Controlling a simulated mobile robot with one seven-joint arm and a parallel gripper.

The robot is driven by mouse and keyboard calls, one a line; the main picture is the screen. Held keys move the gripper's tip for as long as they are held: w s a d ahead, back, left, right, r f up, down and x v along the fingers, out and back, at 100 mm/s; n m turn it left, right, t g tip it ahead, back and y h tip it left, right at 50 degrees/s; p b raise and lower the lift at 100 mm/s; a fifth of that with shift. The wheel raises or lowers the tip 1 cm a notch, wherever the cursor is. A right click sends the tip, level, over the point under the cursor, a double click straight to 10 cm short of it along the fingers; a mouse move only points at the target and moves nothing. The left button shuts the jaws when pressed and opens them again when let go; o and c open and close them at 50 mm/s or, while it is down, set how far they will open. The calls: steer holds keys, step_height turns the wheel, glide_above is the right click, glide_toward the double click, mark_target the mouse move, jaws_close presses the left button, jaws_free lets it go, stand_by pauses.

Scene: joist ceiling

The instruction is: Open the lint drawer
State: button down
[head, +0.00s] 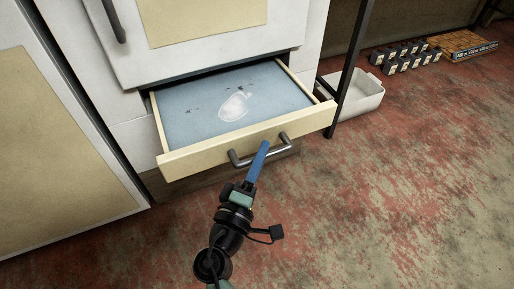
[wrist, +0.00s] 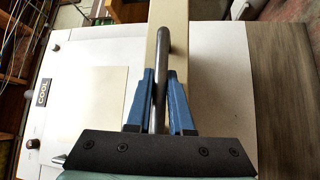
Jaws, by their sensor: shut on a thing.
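The lint drawer (head: 190,116) stands pulled out from the lower part of a white cabinet in the head view. Its wooden front, grey-blue bottom and a white patch inside show. A dark metal bar handle (head: 242,160) is fixed across its front. My gripper (head: 264,147) is at the handle, with blue fingers reaching it from the front. In the wrist view, the two blue fingers (wrist: 160,88) stand on either side of the handle bar (wrist: 161,55) and are shut on it. The pale drawer front (wrist: 182,18) lies behind the bar.
A white bin (head: 358,98) stands on the floor right of the drawer, behind a dark metal leg (head: 348,68). Several small dark items (head: 405,54) and a wooden tray (head: 460,44) lie farther back. The reddish floor in front is clear.

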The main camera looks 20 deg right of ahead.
steer(key=shift+s, duration=0.8)
steer(key=c, duration=0.8)
jaws_free()
steer(key=p+v, duration=0.3)
steer(key=v, duration=1)
steer(key=shift+p, duration=0.35)
steer(key=shift+d, duration=0.1)
